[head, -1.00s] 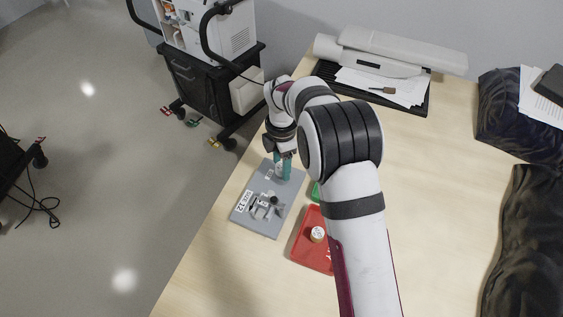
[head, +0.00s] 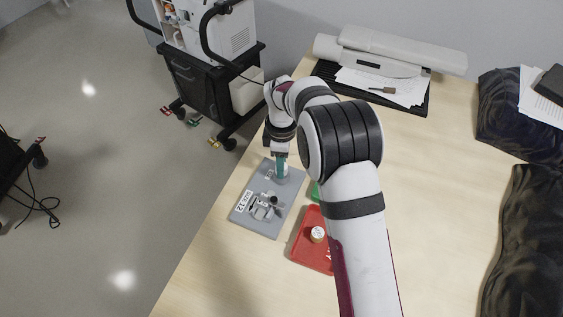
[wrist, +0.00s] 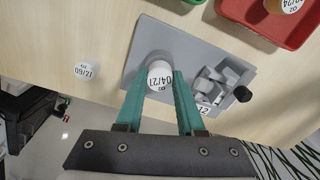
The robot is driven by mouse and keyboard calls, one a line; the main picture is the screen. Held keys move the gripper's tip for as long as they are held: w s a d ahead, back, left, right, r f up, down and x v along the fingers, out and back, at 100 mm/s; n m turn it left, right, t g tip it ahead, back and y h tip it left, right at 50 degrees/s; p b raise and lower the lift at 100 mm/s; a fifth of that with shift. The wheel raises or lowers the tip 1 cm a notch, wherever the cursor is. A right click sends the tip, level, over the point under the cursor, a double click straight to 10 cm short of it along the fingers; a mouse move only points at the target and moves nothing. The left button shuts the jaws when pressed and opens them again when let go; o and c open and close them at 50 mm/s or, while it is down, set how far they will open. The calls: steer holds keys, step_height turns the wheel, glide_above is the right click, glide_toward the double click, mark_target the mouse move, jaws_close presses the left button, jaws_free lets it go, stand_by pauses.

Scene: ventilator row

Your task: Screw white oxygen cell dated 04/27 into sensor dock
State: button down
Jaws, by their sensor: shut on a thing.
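The white oxygen cell (wrist: 160,76), with a label that appears to read O2 04/27, is between the teal fingertips of my gripper (wrist: 160,82). My gripper is shut on it, and it also shows in the head view (head: 281,170). The cell is above the far part of the grey dock plate (wrist: 205,49), at a round pale socket (wrist: 158,58) partly hidden behind it. I cannot tell how deep the cell sits in the socket. The plate also shows in the head view (head: 245,222), with a metal bracket and black knob (wrist: 242,94) near its other end.
Another white cell (wrist: 87,70), its label seemingly 09/21, stands on the table beside the plate. A red tray (head: 305,256) holds a cell with an orange-brown side (head: 318,234). A green tray (head: 315,190) is mostly hidden by my arm. The table edge lies close to the plate.

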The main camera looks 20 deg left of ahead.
steer(key=m, duration=0.5)
steer(key=shift+m, duration=0.5)
steer(key=m, duration=0.2)
steer(key=shift+m, duration=0.3)
steer(key=m, duration=0.4)
steer(key=shift+f, duration=0.1)
steer(key=m, duration=0.3)
steer(key=shift+m, duration=0.4)
steer(key=shift+c, duration=2.2)
jaws_free()
